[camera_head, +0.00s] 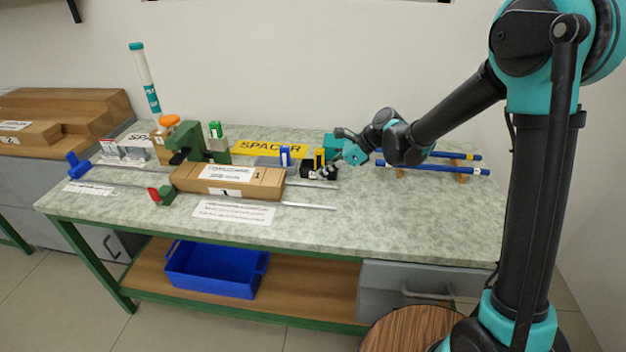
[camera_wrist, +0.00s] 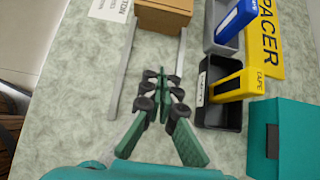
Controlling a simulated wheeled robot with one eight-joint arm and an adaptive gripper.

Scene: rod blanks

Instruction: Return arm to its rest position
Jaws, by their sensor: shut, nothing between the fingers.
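My arm reaches from the right across the bench (camera_head: 400,225), with its elbow bent. My gripper (camera_head: 326,173) is low over the right-middle of the bench, beside a black bin (camera_head: 308,171). In the wrist view my gripper (camera_wrist: 162,76) shows dark green fingers with their tips together and nothing between them. The tips are over bare bench between two grey rails. The black bin (camera_wrist: 219,117) with a yellow block (camera_wrist: 238,86) in it is just right of the fingers in that view.
A cardboard box (camera_head: 228,182) sits across the rails; its end (camera_wrist: 163,14) is ahead of my fingers. Blue rods (camera_head: 432,167) lie right, near my forearm. A blue bin (camera_head: 215,270) is underneath. The front right bench is clear.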

